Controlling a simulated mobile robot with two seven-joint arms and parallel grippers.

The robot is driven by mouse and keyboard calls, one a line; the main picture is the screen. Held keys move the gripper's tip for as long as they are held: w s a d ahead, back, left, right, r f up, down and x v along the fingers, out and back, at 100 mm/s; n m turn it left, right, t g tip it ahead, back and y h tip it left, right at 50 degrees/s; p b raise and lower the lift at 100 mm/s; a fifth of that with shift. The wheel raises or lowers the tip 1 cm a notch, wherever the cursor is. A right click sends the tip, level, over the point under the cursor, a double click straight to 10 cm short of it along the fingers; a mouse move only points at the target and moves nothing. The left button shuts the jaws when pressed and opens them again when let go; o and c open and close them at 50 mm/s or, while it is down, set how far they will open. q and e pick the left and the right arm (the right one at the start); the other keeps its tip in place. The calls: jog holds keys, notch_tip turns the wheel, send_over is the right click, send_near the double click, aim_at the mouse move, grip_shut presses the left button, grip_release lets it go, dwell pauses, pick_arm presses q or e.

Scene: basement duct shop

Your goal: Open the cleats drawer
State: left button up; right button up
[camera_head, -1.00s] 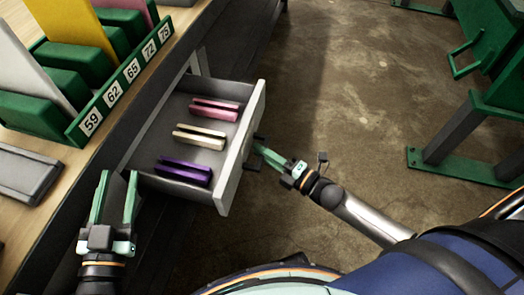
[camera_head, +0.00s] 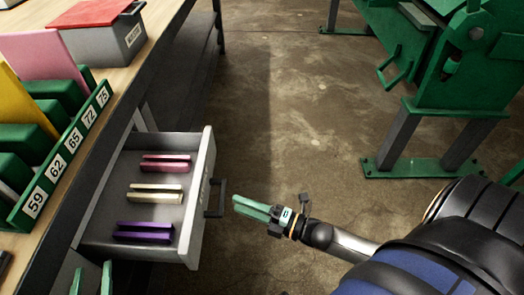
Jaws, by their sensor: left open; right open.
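The drawer (camera_head: 201,190) stands pulled out from under the bench, its grey front facing right with a dark handle (camera_head: 221,197). Inside lie three cleats: a pink one (camera_head: 166,163), a cream one (camera_head: 155,193) and a purple one (camera_head: 144,231).
The bench top holds a green rack (camera_head: 66,155) with numbered slots and coloured plates, and a grey box with a red lid (camera_head: 103,32). A green machine on legs (camera_head: 432,110) stands at the right. The concrete floor (camera_head: 290,110) between is clear.

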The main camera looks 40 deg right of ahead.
pick_arm(q)
jog(key=f+g, duration=0.1)
jog(key=f, duration=0.1)
jog(key=s+f+g, duration=0.1)
jog(key=f, duration=0.1)
jog(key=shift+s+f+n+y, duration=0.15)
jog(key=shift+s+n+y, duration=0.05)
jog(key=shift+n+y, duration=0.1)
pick_arm(e)
jog(key=v, duration=0.6)
jog(key=shift+w, duration=0.1)
